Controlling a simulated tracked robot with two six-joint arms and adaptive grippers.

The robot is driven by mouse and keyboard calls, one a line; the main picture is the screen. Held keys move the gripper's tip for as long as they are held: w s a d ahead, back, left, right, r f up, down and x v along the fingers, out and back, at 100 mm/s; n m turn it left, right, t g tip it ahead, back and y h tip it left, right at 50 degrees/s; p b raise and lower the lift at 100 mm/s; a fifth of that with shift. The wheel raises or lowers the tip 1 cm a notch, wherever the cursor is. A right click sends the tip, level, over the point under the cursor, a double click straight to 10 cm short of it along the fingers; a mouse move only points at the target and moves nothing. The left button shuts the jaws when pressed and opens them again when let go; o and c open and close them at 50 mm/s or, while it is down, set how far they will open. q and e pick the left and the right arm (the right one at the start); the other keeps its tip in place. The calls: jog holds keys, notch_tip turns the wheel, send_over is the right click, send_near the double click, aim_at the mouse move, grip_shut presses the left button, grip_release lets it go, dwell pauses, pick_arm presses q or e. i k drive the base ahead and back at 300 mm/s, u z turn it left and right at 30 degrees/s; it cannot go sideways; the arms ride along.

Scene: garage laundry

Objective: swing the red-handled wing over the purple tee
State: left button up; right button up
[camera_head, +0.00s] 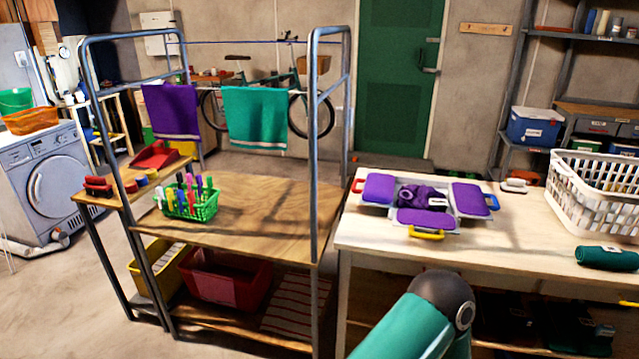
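A folding board with purple wings lies on the pale table (355,236). Its red-handled wing (379,188) is on the left, lying out to the side, with the red handle (358,186) at its outer edge. The purple tee (424,197) lies on the middle of the board, looking bunched, with a small white label. The wing with the yellow handle (427,235) is at the front and the wing with the blue handle (491,202) is at the right. Neither gripper is in view. Only a teal link of one of my arms shows at the bottom.
A white laundry basket (590,195) and a rolled green towel (607,257) are on the table's right. A metal rack on the left has an upright post (314,150) near the table, hanging purple and green towels, and a green basket (190,204) of pegs.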

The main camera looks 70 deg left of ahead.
aim_at(378, 189)
jog(key=z, duration=1.2)
jog(key=i, duration=0.1)
jog(key=u, duration=2.8)
jog(key=i, duration=0.75)
jog(key=z, duration=0.25)
jog(key=k, duration=0.85)
jog(key=u, duration=0.15)
jog(key=i, duration=1.15)
jog(key=z, duration=0.05)
